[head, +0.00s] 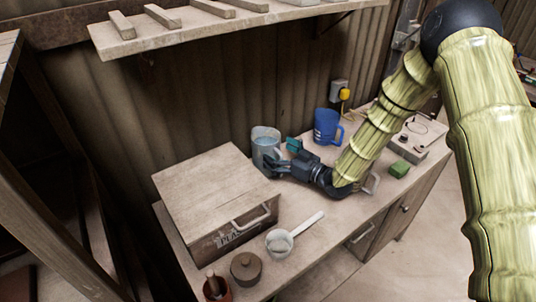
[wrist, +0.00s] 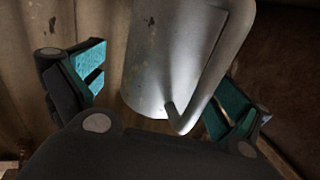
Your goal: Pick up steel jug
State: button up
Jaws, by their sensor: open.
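The steel jug (head: 265,143) stands on the bench against the corrugated wall, grey and worn. In the wrist view, the jug (wrist: 172,60) fills the middle, with its handle turned towards the camera and to the right. My gripper (head: 279,157) is open at the jug's near side. In the wrist view, the teal-padded fingers of my gripper (wrist: 160,88) are spread on either side of the jug, with gaps visible on both sides. The fingers partly hide the jug's lower part in the head view.
A wooden box (head: 208,185) stands close left of the jug. A blue jug (head: 327,126) is to the right, by a yellow plug (head: 345,94). A shelf (head: 160,38) overhangs.

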jog(key=shift+x, duration=0.75)
jog(key=shift+w+a+r+p, duration=0.2)
jog(key=shift+a+p, duration=0.05)
jog(key=shift+p, duration=0.05)
jog(key=shift+s+a+r, duration=0.1)
jog(key=shift+a+r, duration=0.1)
jog(key=shift+s+r, duration=0.2)
jog(key=shift+s, duration=0.1)
jog(key=shift+w+f, duration=0.45)
jog(key=shift+c, duration=1.2)
jog(key=shift+s+r, duration=0.2)
jog(key=shift+r, duration=0.05)
jog(key=c, duration=1)
jog(key=shift+w, duration=0.15)
jog(key=shift+c, duration=0.3)
